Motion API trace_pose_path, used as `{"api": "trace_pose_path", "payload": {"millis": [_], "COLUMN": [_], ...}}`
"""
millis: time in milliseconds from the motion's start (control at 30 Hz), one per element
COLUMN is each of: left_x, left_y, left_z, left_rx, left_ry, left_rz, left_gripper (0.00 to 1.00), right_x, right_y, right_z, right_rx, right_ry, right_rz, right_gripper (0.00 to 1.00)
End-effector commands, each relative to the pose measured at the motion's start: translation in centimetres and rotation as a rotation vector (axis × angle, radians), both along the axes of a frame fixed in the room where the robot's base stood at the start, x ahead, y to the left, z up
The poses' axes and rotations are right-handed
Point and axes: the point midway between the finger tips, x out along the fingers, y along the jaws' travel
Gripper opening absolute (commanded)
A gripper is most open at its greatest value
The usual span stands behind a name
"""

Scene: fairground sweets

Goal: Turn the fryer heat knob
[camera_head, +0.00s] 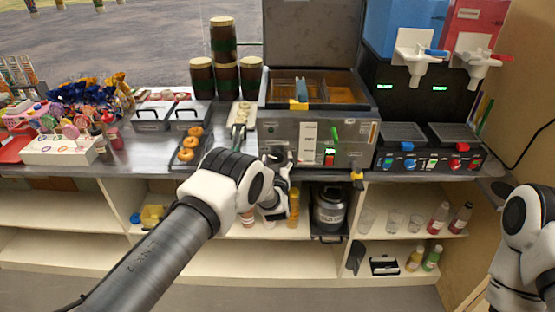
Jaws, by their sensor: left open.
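The metal fryer (352,130) stands on the counter in the middle, with its lid up and its tank open. My left gripper (277,158) is at the left part of the fryer's front panel. It is open, with its dark fingers close to the panel. The heat knob cannot be made out clearly; the gripper covers that part of the panel. Whether the fingers are around the knob or touching it, I cannot tell. Of my right arm only white links show at the right edge; its gripper is out of view.
A lit red switch (330,158) and a green handle are on the fryer front. A drinks machine (410,100) stands to the right. Doughnuts (188,154) on a tray and dark stacked canisters (223,80) are to the left. Below, shelves hold a metal pot (329,210) and bottles.

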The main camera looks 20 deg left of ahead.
Motion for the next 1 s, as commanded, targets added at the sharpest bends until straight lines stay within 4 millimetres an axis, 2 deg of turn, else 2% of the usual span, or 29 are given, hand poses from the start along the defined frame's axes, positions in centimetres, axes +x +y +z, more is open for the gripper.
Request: {"api": "trace_pose_path", "payload": {"millis": [200, 367, 400, 733, 1000], "left_x": [0.1, 0.1, 0.1, 0.0, 0.1], "left_y": [0.0, 0.0, 0.0, 0.0, 0.0], "left_z": [0.0, 0.0, 0.0, -0.1, -0.4], "left_rx": [0.0, 0.0, 0.0, 0.019, 0.13], "left_ry": [0.0, 0.0, 0.0, 0.005, 0.036], "left_rz": [0.0, -0.001, -0.001, -0.001, -0.001], "left_gripper": [0.72, 0.15, 0.12, 0.12, 0.12], "right_x": [0.0, 0.0, 0.0, 0.0, 0.0], "right_y": [0.0, 0.0, 0.0, 0.0, 0.0], "right_z": [0.0, 0.0, 0.0, -0.4, -2.1], "right_rx": [0.0, 0.0, 0.0, 0.0, 0.0], "right_ry": [0.0, 0.0, 0.0, 0.0, 0.0], "right_rz": [0.0, 0.0, 0.0, 0.0, 0.0], "right_gripper": [0.0, 0.0, 0.0, 0.0, 0.0]}}
